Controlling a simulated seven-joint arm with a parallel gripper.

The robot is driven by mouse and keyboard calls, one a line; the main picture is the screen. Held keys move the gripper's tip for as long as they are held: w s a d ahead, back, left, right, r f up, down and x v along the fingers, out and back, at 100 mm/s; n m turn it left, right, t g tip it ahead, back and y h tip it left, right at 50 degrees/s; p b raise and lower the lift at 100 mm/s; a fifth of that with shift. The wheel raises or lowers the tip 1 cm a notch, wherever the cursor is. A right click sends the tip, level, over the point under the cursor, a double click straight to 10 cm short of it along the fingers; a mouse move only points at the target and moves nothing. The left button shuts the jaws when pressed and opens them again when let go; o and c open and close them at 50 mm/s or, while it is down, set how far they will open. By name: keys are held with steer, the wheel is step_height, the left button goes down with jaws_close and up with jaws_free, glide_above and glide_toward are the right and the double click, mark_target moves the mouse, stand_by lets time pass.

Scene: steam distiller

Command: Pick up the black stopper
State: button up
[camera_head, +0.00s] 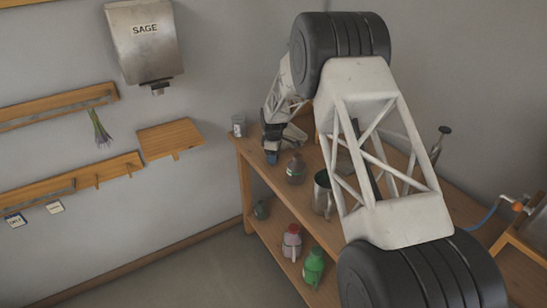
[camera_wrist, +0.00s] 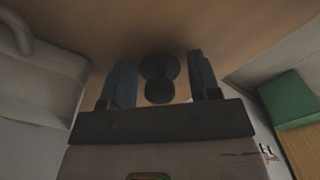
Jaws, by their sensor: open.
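The black stopper (camera_wrist: 160,70) shows in the wrist view as a dark piece with a wide round top and a narrower middle. It lies between the two blue-grey fingers of my gripper (camera_wrist: 161,78). The fingers are open, with a visible gap on each side of the stopper. In the head view my gripper (camera_head: 272,156) is low over the left end of the wooden table (camera_head: 246,186). I cannot make out the stopper there; my gripper and arm cover that spot.
A small jar (camera_head: 239,126) stands left of my gripper. A dark bottle (camera_head: 295,169) and a metal pot (camera_head: 322,194) stand to its right. The lower shelf holds a pink bottle (camera_head: 291,243) and a green bottle (camera_head: 313,268). A dispenser marked SAGE (camera_head: 146,50) hangs on the wall.

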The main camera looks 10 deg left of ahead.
steer(key=shift+c, duration=0.3)
steer(key=c, duration=0.7)
steer(key=shift+o, duration=0.2)
steer(key=shift+r, duration=5)
steer(key=shift+s+d+r, duration=1.5)
steer(key=shift+s+d, duration=0.15)
steer(key=shift+d, duration=0.25)
steer(key=shift+s+d+r, duration=1.45)
steer(key=shift+s+d, duration=0.2)
steer(key=shift+d, duration=0.2)
steer(key=shift+s+d+r, duration=1.5)
steer(key=shift+s+d, duration=0.15)
steer(key=shift+d, duration=0.25)
